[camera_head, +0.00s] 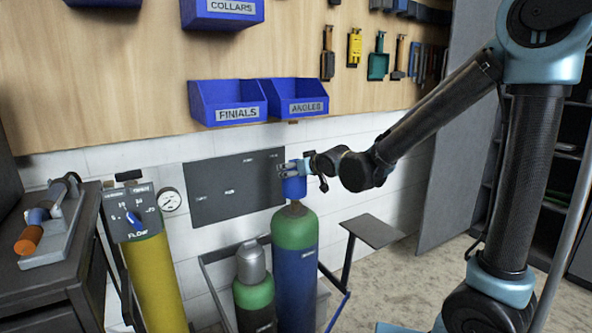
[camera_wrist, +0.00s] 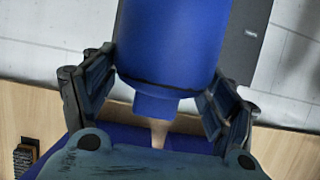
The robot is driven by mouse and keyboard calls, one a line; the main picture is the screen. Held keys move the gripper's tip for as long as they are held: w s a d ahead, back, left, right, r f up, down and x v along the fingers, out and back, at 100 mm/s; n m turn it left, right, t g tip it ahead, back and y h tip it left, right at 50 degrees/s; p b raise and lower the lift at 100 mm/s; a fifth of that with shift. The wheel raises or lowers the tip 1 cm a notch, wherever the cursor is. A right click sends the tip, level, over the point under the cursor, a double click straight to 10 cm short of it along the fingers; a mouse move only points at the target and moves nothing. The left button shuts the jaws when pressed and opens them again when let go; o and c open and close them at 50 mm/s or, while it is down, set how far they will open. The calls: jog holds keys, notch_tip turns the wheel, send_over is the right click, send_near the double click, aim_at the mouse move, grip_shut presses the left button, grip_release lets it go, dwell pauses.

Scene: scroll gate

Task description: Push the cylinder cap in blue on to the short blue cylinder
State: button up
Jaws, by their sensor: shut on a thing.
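The blue cylinder cap (camera_head: 294,188) is held by my gripper (camera_head: 296,168), right over the neck of a taller blue cylinder (camera_head: 296,280) with a green shoulder. The brownish neck shows below the cap; I cannot tell whether they touch. In the wrist view the cap (camera_wrist: 170,45) fills the upper middle, with the fingers of my gripper (camera_wrist: 160,88) shut on its two sides.
A yellow cylinder (camera_head: 160,285) with a flow box (camera_head: 130,213) and a gauge (camera_head: 170,199) stands at left. A dark wall panel (camera_head: 235,190) is behind the cap, and blue bins (camera_head: 228,101) hang above. A small grey plate (camera_head: 372,230) stands at right.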

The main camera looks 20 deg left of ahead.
jog(key=shift+f, duration=3.2)
dwell(1.2)
jog(key=o, duration=1.2)
jog(key=shift+d, duration=0.1)
jog(key=shift+v, duration=5.9)
jog(key=w+d+f+m+h, duration=0.1)
jog(key=d+f+m+h, duration=0.25)
jog(key=d, duration=1.05)
jog(key=w+d+f+m+h, duration=0.2)
jog(key=d+h, duration=0.2)
jog(key=d, duration=0.9)
jog(key=s+d+f+m+g+h, duration=0.1)
jog(key=s+d+f+m+g, duration=0.1)
jog(key=s+d, duration=0.6)
jog(key=s+d+f+m+g+h, duration=0.2)
jog(key=s+d+f+g, duration=0.2)
jog(key=s+d, duration=0.5)
jog(key=shift+d+f, duration=0.4)
jog(key=shift+d, duration=0.3)
